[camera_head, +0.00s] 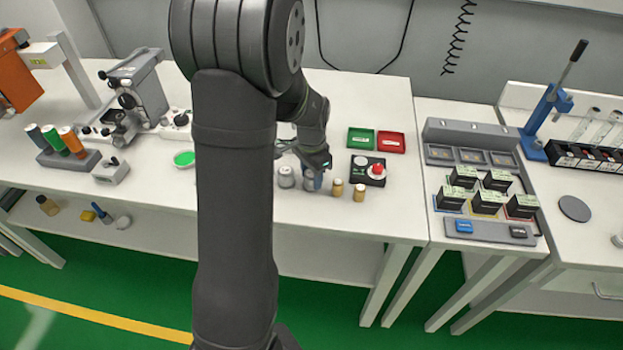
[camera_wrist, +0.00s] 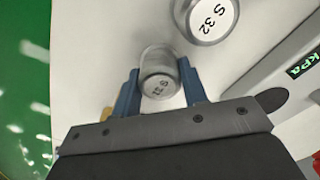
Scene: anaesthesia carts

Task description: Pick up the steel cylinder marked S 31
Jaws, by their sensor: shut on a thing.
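The steel cylinder marked S 31 (camera_wrist: 158,84) stands between the two blue fingers of my gripper (camera_wrist: 160,88) in the wrist view, its marked top facing the camera. The fingers are shut on its sides. In the head view my gripper (camera_head: 315,168) points down over the table, and the held cylinder (camera_head: 309,183) shows partly behind a blue finger. I cannot tell whether it touches the table. A larger steel cylinder marked S 32 (camera_wrist: 210,17) stands close by, apart from the fingers.
Another steel cylinder (camera_head: 286,178) is just left of my gripper. Two brass cylinders (camera_head: 337,187) are close on its right, near the table's front edge. A black box with a red knob (camera_head: 368,170) and green and red trays (camera_head: 361,138) lie beyond.

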